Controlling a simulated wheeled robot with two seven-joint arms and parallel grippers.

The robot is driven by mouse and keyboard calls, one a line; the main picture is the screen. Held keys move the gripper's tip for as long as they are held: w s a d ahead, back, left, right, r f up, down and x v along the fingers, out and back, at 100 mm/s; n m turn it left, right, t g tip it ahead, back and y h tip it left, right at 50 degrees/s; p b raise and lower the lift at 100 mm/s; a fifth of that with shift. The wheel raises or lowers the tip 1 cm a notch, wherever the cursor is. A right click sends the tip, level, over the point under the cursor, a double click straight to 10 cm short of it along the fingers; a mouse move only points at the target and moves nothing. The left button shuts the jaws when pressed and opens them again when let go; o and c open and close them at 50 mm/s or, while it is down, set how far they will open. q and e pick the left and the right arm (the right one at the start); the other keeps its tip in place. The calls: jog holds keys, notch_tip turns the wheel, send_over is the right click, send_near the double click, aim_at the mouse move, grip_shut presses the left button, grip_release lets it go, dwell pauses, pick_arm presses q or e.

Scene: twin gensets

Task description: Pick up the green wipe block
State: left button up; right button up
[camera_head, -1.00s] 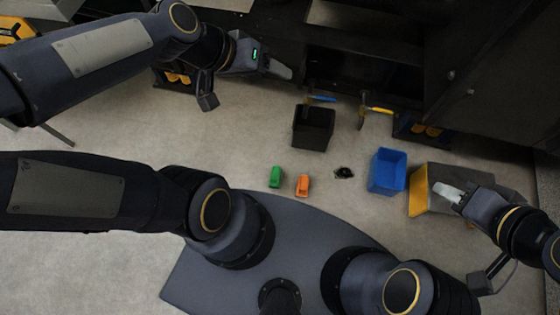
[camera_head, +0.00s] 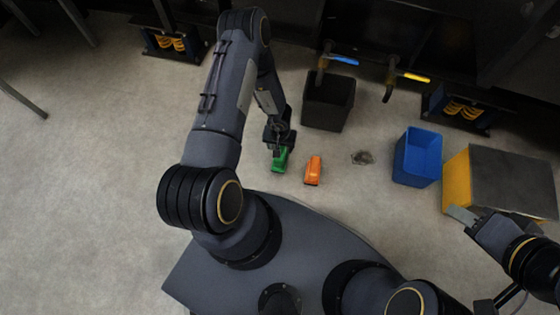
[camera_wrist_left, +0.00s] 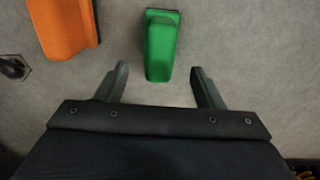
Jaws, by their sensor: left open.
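The green wipe block (camera_head: 280,160) stands on the grey floor in front of my base. In the left wrist view the green block (camera_wrist_left: 160,45) is at the top middle, just beyond the fingertips and roughly centred between them. My left gripper (camera_wrist_left: 159,82) is open and empty, with a finger on each side of the gap. In the head view my left gripper (camera_head: 277,148) is over the block and hides its far part. I cannot tell the height between them. My right gripper (camera_head: 464,217) is at the right, by the yellow and grey box, and its opening is unclear.
An orange block (camera_head: 313,171) stands just right of the green one; it also shows in the left wrist view (camera_wrist_left: 68,25). A black bin (camera_head: 328,105), a blue bin (camera_head: 418,157), a small dark heap (camera_head: 362,157) and a yellow-sided box (camera_head: 457,183) stand nearby. Floor to the left is clear.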

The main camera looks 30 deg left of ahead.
aim_at(279, 165)
pick_arm(q)
jog(key=f, duration=0.1)
jog(key=f+b, duration=0.1)
jog(key=shift+s+f, duration=0.2)
jog(key=shift+f, duration=0.1)
notch_tip(279, 165, down, 6)
jog(key=b, duration=0.3)
jog(key=shift+w+r+b, duration=0.15)
jog(key=shift+r+b, duration=0.1)
jog(key=shift+b, duration=0.1)
jog(key=shift+r, duration=0.1)
jog(key=c, duration=1.1)
